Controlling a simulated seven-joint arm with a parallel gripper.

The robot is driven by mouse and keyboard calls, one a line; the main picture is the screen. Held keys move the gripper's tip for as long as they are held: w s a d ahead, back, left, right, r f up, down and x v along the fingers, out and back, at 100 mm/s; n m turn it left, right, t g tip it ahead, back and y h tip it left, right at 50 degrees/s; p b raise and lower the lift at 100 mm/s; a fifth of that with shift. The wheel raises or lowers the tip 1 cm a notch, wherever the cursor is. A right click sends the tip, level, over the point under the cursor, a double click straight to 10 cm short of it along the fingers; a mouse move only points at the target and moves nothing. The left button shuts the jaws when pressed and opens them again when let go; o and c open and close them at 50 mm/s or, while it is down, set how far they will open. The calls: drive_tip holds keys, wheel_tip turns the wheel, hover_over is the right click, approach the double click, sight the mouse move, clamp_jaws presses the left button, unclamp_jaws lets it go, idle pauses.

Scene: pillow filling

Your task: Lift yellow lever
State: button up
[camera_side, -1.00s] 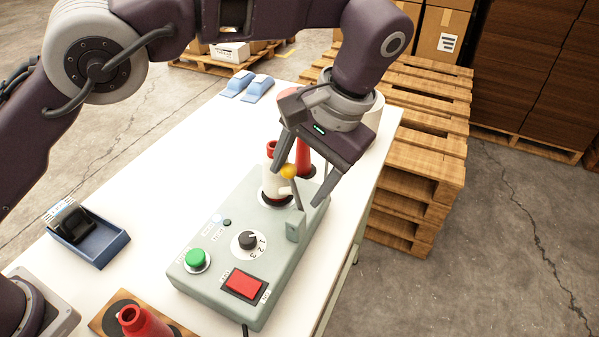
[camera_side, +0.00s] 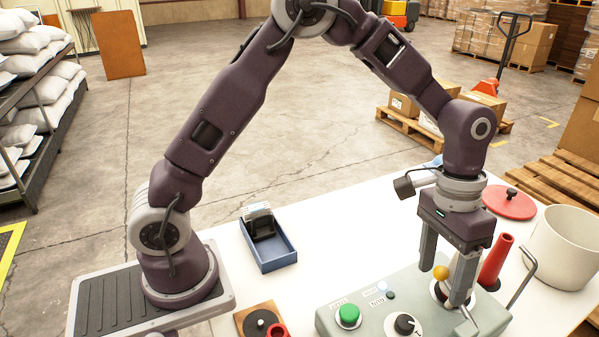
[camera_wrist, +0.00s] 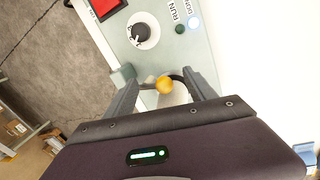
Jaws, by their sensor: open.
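The yellow lever's round knob (camera_side: 441,272) stands at the right part of the grey-green control box (camera_side: 370,318) in the side view. My gripper (camera_side: 443,288) is open and points down, with its fingers on either side of the knob. In the wrist view the knob (camera_wrist: 165,84) lies between the open fingertips (camera_wrist: 158,77), with a gap to each finger. The lever's rod is mostly hidden by a finger in the side view. A pale cylinder (camera_wrist: 176,96) shows just behind the knob in the wrist view.
The box carries a green button (camera_side: 348,314) and a black dial (camera_side: 404,323). A blue tray (camera_side: 270,252) sits left; white table between is clear.

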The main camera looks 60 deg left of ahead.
drive_tip(key=r, duration=0.3)
drive_tip(key=a+r, duration=0.1)
drive_tip(key=r, duration=0.2)
drive_tip(key=shift+w+a+r, duration=0.15)
drive_tip(key=shift+w+r, duration=0.05)
drive_tip(key=shift+r, duration=0.1)
drive_tip(key=s+a+r+t, duration=0.1)
drive_tip(key=s+a+r, duration=0.2)
drive_tip(key=s, duration=0.3)
drive_tip(key=s+a+r+n+t+y, duration=0.1)
drive_tip(key=s+a+r+t, duration=0.1)
drive_tip(key=s+a, duration=0.3)
drive_tip(key=s+a+r+t+y, duration=0.1)
drive_tip(key=s+a+r+t, duration=0.1)
drive_tip(key=s+a, duration=0.3)
drive_tip(key=s+r, duration=0.1)
drive_tip(key=s, duration=0.2)
drive_tip(key=shift+r+n, duration=0.3)
drive_tip(key=shift+n, duration=0.1)
